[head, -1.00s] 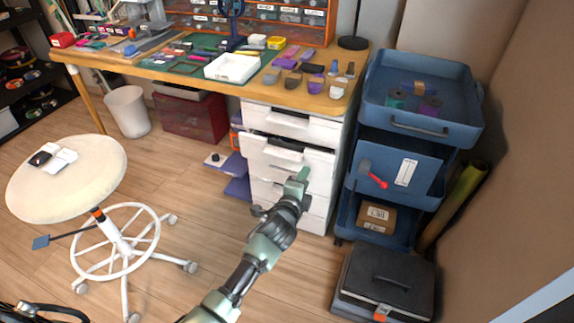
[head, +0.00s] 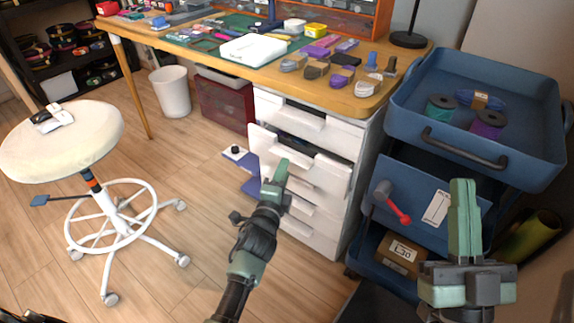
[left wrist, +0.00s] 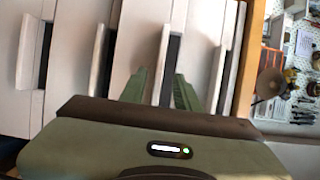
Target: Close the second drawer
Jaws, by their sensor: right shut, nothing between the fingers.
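The white drawer unit (head: 322,240) stands under the right end of the wooden desk. Its second drawer (head: 328,172) sticks out beyond the drawers above and below, with a dark gap over its front. My left gripper (head: 281,172) is in front of that drawer's face; I cannot tell whether it touches. In the left wrist view its two green fingers (left wrist: 161,88) are apart with nothing held, pointing at the white fronts, which appear sideways. My right gripper (head: 464,205) is shut and empty, raised in front of the blue cart.
The blue cart (head: 535,180) stands close right of the drawers, with spools in its top tray and a red-handled tool on its side. The desk (head: 365,103) carries many small items. A round stool (head: 65,145) is at left.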

